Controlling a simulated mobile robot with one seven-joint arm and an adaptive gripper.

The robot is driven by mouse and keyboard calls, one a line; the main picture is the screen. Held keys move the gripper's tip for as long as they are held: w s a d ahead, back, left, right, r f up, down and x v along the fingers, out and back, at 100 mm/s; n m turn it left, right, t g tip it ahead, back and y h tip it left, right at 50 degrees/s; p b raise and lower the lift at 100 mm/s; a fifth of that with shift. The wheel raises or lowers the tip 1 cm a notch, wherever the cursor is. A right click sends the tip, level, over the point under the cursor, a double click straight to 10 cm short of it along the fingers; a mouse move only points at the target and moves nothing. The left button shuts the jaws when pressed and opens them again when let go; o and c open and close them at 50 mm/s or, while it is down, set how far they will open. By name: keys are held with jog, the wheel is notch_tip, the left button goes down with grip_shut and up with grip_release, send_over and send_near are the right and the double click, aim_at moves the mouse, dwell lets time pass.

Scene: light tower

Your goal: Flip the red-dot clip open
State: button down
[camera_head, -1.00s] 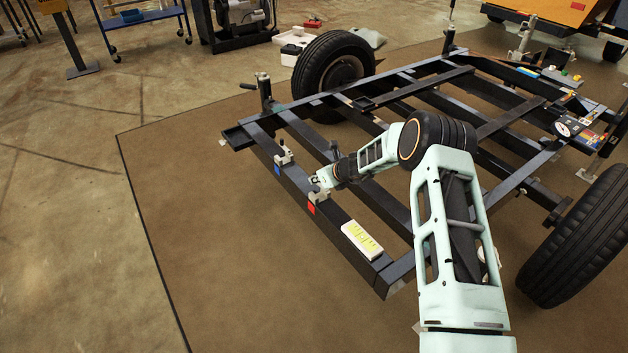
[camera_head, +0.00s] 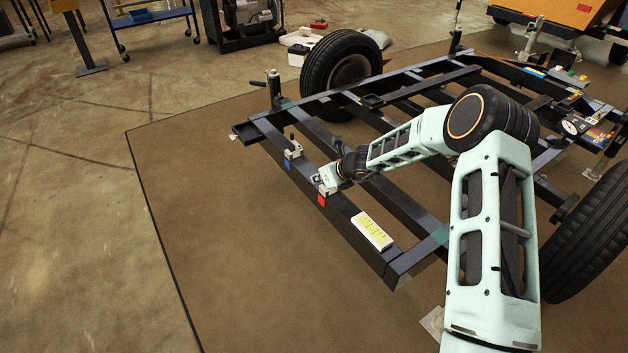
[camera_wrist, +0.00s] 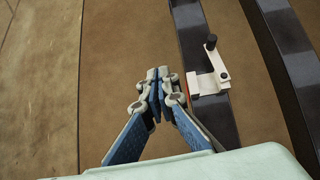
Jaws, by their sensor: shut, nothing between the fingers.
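The red-dot clip (camera_wrist: 206,84) is a pale metal bracket with a dark round knob, fixed on a dark frame beam. In the wrist view it stands just right of my gripper (camera_wrist: 158,74), whose fingers are shut and empty; I cannot tell whether they touch the clip. In the head view my gripper (camera_head: 328,178) is small and covers most of that clip, just above the red square (camera_head: 321,200) on the beam's side. A similar clip (camera_head: 293,149) stands further left along the beam above a blue square (camera_head: 287,165).
The dark trailer frame (camera_head: 345,205) has open gaps between its beams. A white block with yellow markings (camera_head: 371,231) lies on the front beam. A wheel (camera_head: 340,68) stands behind and another (camera_head: 590,245) at the right. The floor left of the frame is clear.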

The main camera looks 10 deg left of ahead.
jog(key=shift+s+a+r+b, duration=0.2)
jog(key=shift+s+r+b, duration=0.15)
jog(key=shift+s+r, duration=0.35)
jog(key=shift+s+a+r+b, duration=0.15)
jog(key=shift+s+r+b, duration=0.15)
jog(key=shift+s+r, duration=0.35)
